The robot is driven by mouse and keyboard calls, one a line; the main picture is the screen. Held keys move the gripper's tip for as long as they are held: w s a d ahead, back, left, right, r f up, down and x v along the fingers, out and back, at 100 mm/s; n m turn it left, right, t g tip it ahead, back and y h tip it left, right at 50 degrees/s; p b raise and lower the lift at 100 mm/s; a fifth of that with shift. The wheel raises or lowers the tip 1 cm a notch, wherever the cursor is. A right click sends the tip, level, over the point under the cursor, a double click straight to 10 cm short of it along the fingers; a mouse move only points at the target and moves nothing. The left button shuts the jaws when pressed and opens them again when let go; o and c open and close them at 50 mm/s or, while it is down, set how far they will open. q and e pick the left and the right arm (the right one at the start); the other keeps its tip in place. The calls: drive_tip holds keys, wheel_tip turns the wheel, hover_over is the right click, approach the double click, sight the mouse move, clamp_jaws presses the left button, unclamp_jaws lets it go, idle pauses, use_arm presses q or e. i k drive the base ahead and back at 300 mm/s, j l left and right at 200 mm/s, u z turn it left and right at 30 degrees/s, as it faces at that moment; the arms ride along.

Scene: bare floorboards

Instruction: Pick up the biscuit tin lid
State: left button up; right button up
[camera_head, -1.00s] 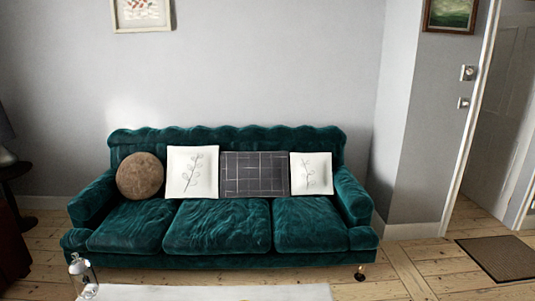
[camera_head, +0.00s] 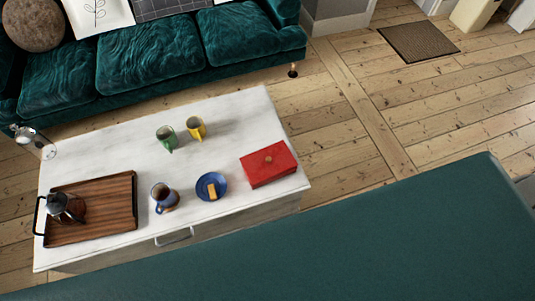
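A red rectangular biscuit tin (camera_head: 268,170) stands near the right end of a white coffee table (camera_head: 105,141). Its red lid (camera_head: 268,159) is on top and has a small round knob in the middle. Neither of my grippers shows in the head view, so I cannot tell whether they are open or shut.
The table also holds a wooden tray (camera_head: 110,215) with a moka pot (camera_head: 62,206), a blue plate (camera_head: 204,193), a dark mug (camera_head: 163,197), a green mug (camera_head: 166,137) and a yellow mug (camera_head: 196,128). A large teal surface (camera_head: 400,250) fills the foreground. Floor is clear right of the table.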

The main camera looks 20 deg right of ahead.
sight(260, 166)
drive_tip(key=l+u, duration=0.15)
drive_tip(key=l, duration=1.75)
drive_tip(key=k, duration=0.05)
